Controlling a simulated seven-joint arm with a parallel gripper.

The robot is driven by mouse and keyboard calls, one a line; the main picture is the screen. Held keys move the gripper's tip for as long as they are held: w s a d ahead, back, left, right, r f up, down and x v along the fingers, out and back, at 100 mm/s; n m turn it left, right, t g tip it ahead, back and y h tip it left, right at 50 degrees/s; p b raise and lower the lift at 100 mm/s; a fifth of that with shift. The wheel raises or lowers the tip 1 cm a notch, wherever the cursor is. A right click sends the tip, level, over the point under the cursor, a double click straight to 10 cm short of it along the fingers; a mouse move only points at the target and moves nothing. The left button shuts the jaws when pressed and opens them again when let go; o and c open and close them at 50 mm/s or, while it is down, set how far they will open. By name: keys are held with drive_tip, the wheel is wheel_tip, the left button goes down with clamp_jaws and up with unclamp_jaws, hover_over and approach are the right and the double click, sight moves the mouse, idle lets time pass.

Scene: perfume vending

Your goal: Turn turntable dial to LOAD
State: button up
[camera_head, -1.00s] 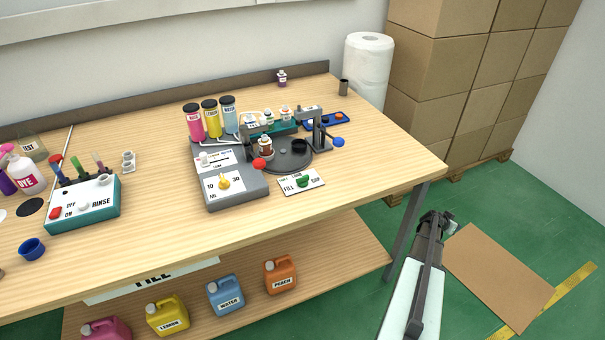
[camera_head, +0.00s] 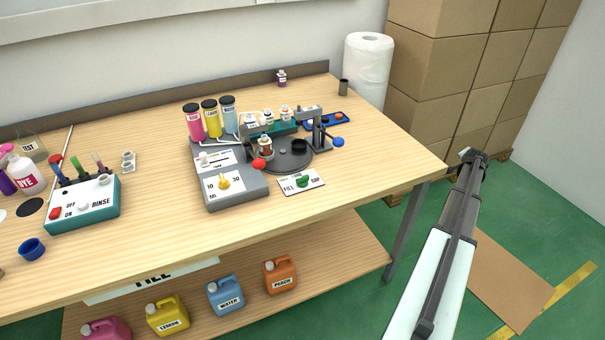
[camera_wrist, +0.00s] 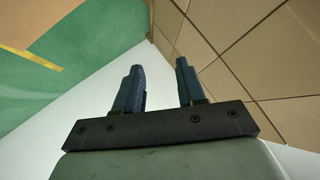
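The turntable dial is a green knob (camera_head: 302,182) on a small white plate (camera_head: 316,187) with printed words, including FILL and CAP, at the front of the dark round turntable (camera_head: 294,160). The plate's smaller print, further back, is too small to read clearly. A bottle with a brown-red body (camera_head: 265,150) stands at the turntable's left side. My gripper (camera_head: 468,154) is off the table's right side, in front of the stacked boxes, far from the dial. In the wrist view its two dark fingers (camera_wrist: 158,84) are apart with nothing between them.
A grey dosing unit with a yellow knob (camera_head: 224,182) and a red ball handle (camera_head: 259,164) stands left of the dial. A blue ball handle (camera_head: 338,142) is at the right. The table's right front (camera_head: 370,195) is clear. Cardboard boxes (camera_head: 440,60) stand behind my gripper.

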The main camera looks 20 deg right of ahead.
drive_tip(key=w+a+r+n+t+y, duration=0.2)
drive_tip(key=w+a+r+n+t, duration=0.3)
drive_tip(key=w+r, duration=0.6)
drive_tip(key=w+a+r+n+g+y, duration=0.1)
drive_tip(key=w+a+r+n+y, duration=0.2)
drive_tip(key=a, duration=0.5)
drive_tip(key=w+a+r+n+g+y, duration=0.1)
drive_tip(key=w+a+r+n, duration=0.2)
drive_tip(key=a, duration=0.6)
drive_tip(key=w+a+r+n+g+y, duration=0.1)
drive_tip(key=w+a+n+y, duration=0.15)
drive_tip(key=a+n, duration=0.4)
wheel_tip(320, 180, up, 6)
drive_tip(key=n+g, duration=0.8)
drive_tip(key=n, duration=1.1)
hover_over(302, 177)
wheel_tip(302, 177, down, 13)
drive_tip(key=shift+d+r, duration=0.1)
